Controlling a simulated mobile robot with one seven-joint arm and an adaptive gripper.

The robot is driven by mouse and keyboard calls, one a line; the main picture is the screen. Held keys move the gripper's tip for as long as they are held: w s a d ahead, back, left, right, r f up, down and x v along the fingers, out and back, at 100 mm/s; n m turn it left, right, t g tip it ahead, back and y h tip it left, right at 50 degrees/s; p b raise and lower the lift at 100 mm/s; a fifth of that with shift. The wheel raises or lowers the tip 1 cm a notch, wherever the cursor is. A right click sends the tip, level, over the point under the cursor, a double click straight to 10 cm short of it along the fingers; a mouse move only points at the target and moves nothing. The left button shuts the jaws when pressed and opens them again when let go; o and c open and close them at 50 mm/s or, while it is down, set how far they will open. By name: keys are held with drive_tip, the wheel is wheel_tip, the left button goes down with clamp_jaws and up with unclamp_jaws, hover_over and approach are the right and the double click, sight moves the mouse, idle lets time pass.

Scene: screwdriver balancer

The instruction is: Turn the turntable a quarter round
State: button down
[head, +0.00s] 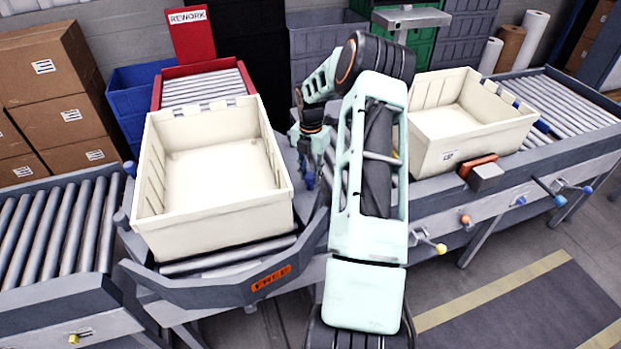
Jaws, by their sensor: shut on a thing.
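The turntable (232,263) stands left of centre, a grey roller section with raised side rails. An orange label (271,279), which seems to read "FREE", is on the front frame. A large empty cream tote (212,226) sits on its rollers. My gripper (309,165) is at the turntable's right side, just right of the tote. It points down and is shut on a small blue piece (309,181), which looks like a handle on the turntable. The fingertips are small here, and my arm hides part of the turntable's right side.
A second cream tote (468,112) stands on the right conveyor (560,110), behind an orange and grey block (484,172). An empty roller conveyor (55,235) adjoins at left. A red-framed rework lane (203,88) lies behind the turntable. Cardboard boxes (50,75) are stacked at far left.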

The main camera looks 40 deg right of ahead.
drive_tip(key=shift+w+d, duration=0.4)
drive_tip(key=shift+n, duration=0.3)
drive_tip(key=c, duration=1.5)
unclamp_jaws()
drive_tip(key=shift+c, duration=0.2)
wheel_tip(320, 180, up, 12)
drive_tip(key=shift+w, duration=0.1)
